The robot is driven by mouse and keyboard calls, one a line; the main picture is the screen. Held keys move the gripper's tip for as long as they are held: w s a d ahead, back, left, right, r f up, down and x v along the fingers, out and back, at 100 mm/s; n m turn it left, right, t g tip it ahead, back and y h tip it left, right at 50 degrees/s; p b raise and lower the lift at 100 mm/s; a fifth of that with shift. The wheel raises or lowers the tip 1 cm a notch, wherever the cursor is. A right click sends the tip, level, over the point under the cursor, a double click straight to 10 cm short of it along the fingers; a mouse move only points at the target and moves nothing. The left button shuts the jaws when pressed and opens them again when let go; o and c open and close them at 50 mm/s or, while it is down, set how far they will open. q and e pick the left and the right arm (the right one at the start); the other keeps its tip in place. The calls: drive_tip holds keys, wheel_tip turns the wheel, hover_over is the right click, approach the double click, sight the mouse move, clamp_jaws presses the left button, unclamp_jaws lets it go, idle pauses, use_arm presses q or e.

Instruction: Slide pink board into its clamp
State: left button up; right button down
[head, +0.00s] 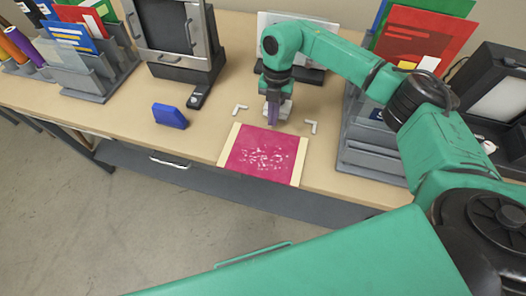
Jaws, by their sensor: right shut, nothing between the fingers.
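The pink board (262,160) lies flat at the front edge of the table, with pale speckles on it and a cream strip along each side. Its front part reaches to the table's front edge. My right gripper (272,122) points down at the board's back edge, shut and empty. I cannot tell whether its fingertips touch the board. A black stand with a pale upright panel (270,18) is behind my right arm and partly hidden by it; I cannot tell whether this is the clamp. My left gripper is not in view.
White corner marks (240,109) and (312,126) lie behind the board. A blue block (170,116) sits to the left. A framed machine (172,30) stands at the back left. Grey racks (92,75) and (362,140) hold folders. Table space between block and board is clear.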

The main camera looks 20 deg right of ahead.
sight(264, 161)
drive_tip(key=s, duration=0.1)
drive_tip(key=s+a+p, duration=0.1)
drive_tip(key=s+r, duration=0.1)
drive_tip(key=shift+s+a+p, duration=0.25)
drive_tip(key=shift+a+p, duration=0.05)
drive_tip(key=shift+a, duration=0.1)
drive_tip(key=s+a+p, duration=0.1)
drive_tip(key=s, duration=0.1)
drive_tip(key=s+a+p, duration=0.1)
drive_tip(key=s, duration=0.1)
drive_tip(key=s+a+p, duration=0.1)
drive_tip(key=s, duration=0.1)
drive_tip(key=shift+a+f, duration=0.1)
drive_tip(key=shift+a, duration=0.25)
drive_tip(key=shift+s+f+p, duration=0.15)
drive_tip(key=shift+f+p, duration=0.05)
drive_tip(key=shift+p, duration=0.35)
drive_tip(key=shift+f+b, duration=0.7)
drive_tip(key=shift+f, duration=0.1)
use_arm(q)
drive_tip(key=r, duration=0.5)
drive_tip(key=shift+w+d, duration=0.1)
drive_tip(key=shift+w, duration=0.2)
use_arm(e)
drive_tip(key=shift+s, duration=0.1)
drive_tip(key=shift+f, duration=0.1)
